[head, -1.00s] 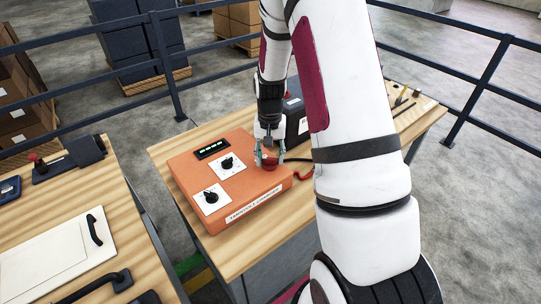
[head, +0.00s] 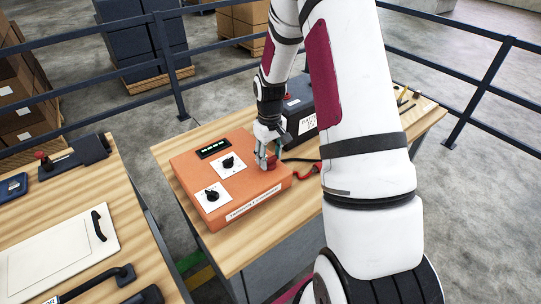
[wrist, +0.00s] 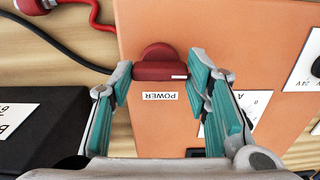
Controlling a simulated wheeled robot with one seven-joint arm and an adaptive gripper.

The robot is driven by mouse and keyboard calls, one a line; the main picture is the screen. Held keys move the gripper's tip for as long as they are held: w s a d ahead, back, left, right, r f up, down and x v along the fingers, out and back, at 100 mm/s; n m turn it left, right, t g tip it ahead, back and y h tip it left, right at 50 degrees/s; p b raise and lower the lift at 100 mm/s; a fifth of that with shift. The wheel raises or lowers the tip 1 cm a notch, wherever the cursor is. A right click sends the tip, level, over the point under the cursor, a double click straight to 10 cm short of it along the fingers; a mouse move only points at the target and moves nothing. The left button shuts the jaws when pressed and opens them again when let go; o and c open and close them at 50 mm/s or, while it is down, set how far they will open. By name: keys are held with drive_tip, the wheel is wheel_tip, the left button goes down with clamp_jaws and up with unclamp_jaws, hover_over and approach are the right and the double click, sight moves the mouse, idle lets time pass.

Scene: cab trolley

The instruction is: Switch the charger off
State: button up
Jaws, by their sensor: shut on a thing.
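The charger (head: 240,195) is an orange box on a wooden table, with a green-lit display and two black dials on white plates. Its red power knob (head: 272,163) sits on the top near the right side. In the wrist view the red power knob (wrist: 158,70) lies above an upside-down POWER label (wrist: 160,96), with its white mark at the right end of the grip bar. My gripper (head: 264,166) has its fingers on both sides of the knob; the wrist view shows the teal-padded fingertips (wrist: 161,68) closed against its ends.
A dark battery box (head: 303,103) stands behind the charger, with red and black cables (head: 300,162) beside it. A second table (head: 125,185) at left holds a white panel with black handles. A dark railing runs behind.

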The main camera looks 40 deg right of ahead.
sight(270, 158)
idle(0.5)
drive_tip(key=o, duration=1.2)
drive_tip(key=shift+c, duration=0.2)
wheel_tip(270, 158, up, 12)
drive_tip(key=s+a+r+t, duration=0.1)
drive_tip(key=s+a+r, duration=0.35)
drive_tip(key=r, duration=0.25)
drive_tip(key=s+a+r+t, duration=0.1)
drive_tip(key=s+a+r, duration=0.2)
drive_tip(key=a+r, duration=0.3)
drive_tip(key=s+a+r+t, duration=0.1)
drive_tip(key=s+a+r, duration=0.2)
drive_tip(key=s, duration=0.4)
drive_tip(key=s+a+r+t, duration=0.2)
drive_tip(key=s+a+r, duration=0.1)
drive_tip(key=s, duration=0.5)
drive_tip(key=shift+a+r+t, duration=0.25)
drive_tip(key=shift+a+t, duration=0.05)
drive_tip(key=shift+a, duration=0.2)
